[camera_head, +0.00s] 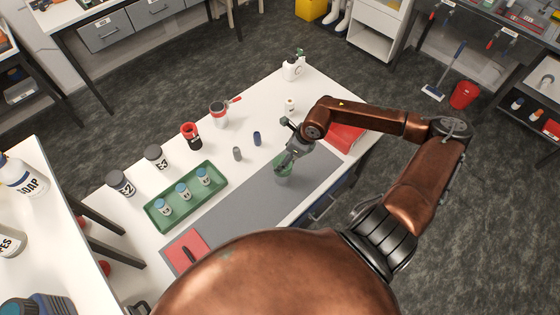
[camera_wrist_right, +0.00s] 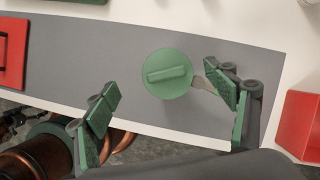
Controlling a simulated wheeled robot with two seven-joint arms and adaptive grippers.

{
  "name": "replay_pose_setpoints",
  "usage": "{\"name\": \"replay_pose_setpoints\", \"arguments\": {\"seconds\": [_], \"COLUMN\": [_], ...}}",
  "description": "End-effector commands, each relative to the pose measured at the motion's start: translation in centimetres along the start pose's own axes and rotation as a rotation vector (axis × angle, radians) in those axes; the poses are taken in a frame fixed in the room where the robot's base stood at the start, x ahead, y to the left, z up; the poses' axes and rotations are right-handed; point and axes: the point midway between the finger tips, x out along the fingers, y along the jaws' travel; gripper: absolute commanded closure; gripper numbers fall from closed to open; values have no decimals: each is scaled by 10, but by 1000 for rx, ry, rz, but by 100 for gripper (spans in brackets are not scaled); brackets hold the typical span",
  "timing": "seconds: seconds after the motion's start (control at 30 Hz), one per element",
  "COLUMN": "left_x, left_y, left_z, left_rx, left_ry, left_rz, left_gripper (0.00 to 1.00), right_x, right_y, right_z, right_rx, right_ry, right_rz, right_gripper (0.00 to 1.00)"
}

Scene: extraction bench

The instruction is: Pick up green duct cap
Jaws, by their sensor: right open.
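The green duct cap (camera_wrist_right: 168,70) is a round green disc with a raised bar handle across its top. It lies on the grey mat (camera_wrist_right: 105,65). In the head view the cap (camera_head: 282,176) is partly hidden by my right gripper (camera_head: 287,158). In the wrist view my right gripper (camera_wrist_right: 160,84) is open, its fingers spread on either side of the cap, with the right finger closer to it. Nothing is held. A small greyish tab shows between the cap and the right finger.
A green tray (camera_head: 153,217) with several small jars stands left of the mat. A red box (camera_head: 345,138) is right of the gripper. A grey bottle (camera_head: 237,154) and a blue one (camera_head: 256,138) stand behind the mat. A red pad (camera_head: 187,250) lies at its near end.

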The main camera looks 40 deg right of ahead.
Motion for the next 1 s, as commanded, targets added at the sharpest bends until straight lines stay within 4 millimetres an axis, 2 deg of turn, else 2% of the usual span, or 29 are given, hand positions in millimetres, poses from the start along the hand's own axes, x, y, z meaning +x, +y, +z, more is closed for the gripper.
{"name": "replay_pose_setpoints", "arguments": {"seconds": [0.1,0.23,0.4,0.53,0.67,1.0], "left_x": [-4,-8,-8,-8,-8,-8], "left_y": [1,0,-1,-2,-3,-1], "left_z": [17,20,5,-11,-16,3], "left_rx": [-3,-4,0,3,4,0], "left_ry": [-22,-26,-8,14,19,-4], "left_rz": [0,0,-1,-2,-2,-1], "left_gripper": [29,29,29,29,29,29], "right_x": [11,30,50,54,54,54], "right_y": [-2,-6,-6,-6,-6,-6], "right_z": [-5,-10,-9,-9,-8,-8], "right_rx": [5,7,3,2,0,0], "right_ry": [1,1,0,1,1,0], "right_rz": [0,0,1,0,0,1], "right_gripper": [22,22,22,22,22,44]}}
